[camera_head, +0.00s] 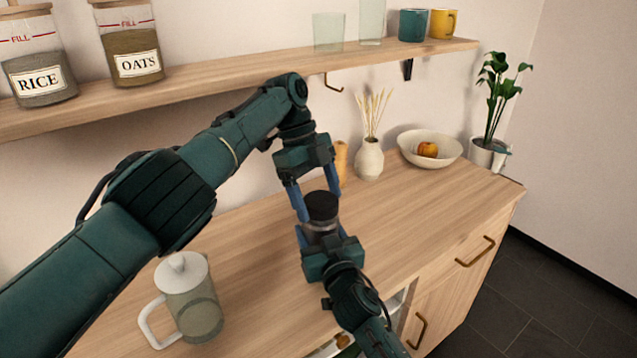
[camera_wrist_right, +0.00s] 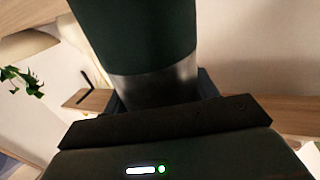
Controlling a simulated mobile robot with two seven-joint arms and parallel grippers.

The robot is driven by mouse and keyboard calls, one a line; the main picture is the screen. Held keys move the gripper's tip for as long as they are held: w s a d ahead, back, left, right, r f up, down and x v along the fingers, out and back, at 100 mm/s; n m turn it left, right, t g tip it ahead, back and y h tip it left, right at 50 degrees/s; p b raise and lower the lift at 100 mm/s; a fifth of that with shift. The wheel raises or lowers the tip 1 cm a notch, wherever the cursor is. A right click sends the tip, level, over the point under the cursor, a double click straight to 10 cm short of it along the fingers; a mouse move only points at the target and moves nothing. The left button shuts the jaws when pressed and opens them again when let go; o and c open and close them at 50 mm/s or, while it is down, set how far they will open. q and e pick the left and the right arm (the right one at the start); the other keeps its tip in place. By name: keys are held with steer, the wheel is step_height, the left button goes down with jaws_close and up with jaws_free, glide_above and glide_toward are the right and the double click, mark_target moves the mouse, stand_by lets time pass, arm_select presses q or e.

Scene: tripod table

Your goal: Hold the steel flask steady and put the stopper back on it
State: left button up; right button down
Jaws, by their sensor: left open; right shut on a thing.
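The steel flask (camera_head: 318,233) stands upright above the counter or on it; I cannot tell which. My right gripper (camera_head: 323,240) is shut on it and hides most of its body. In the right wrist view the flask (camera_wrist_right: 150,85) shows a dark green part and a shiny steel band. The black stopper (camera_head: 321,205) is at the top of the flask, in line with it; whether it is fully seated I cannot tell. My left gripper (camera_head: 317,208) is open, pointing down, with its blue fingers on either side of the stopper.
A glass pot with white lid (camera_head: 190,300) stands front left. A vase (camera_head: 369,160), a bowl (camera_head: 430,148) with an orange fruit and a potted plant (camera_head: 490,152) stand at the back right. A shelf (camera_head: 230,82) with jars hangs above. The counter right of the flask is clear.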

arm_select(q)
steer(key=n, duration=0.4)
steer(key=shift+r+n, duration=0.35)
steer(key=shift+n, duration=0.05)
steer(key=n, duration=0.3)
steer(key=r+n+y, duration=0.1)
steer(key=n, duration=0.1)
steer(key=shift+d+n, duration=0.1)
steer(key=shift+n, duration=0.3)
steer(key=n, duration=0.6)
steer(key=shift+r+t, duration=0.3)
steer(key=shift+r, duration=0.1)
steer(key=n, duration=0.6)
steer(key=shift+r+y, duration=0.4)
steer(key=n, duration=0.4)
steer(key=r+n, duration=0.1)
steer(key=n, duration=0.1)
steer(key=shift+d+t, duration=0.1)
steer(key=shift+t, duration=0.3)
steer(key=n, duration=0.6)
steer(key=shift+s+r+y, duration=0.1)
steer(key=shift+r+y, duration=0.3)
steer(key=n, duration=0.4)
steer(key=r+n+t, duration=0.1)
steer(key=n, duration=0.6)
steer(key=shift+s+r+n+y, duration=0.15)
steer(key=shift+r+n+y, duration=0.2)
steer(key=shift+n+y, duration=0.05)
steer(key=shift+f, duration=0.1)
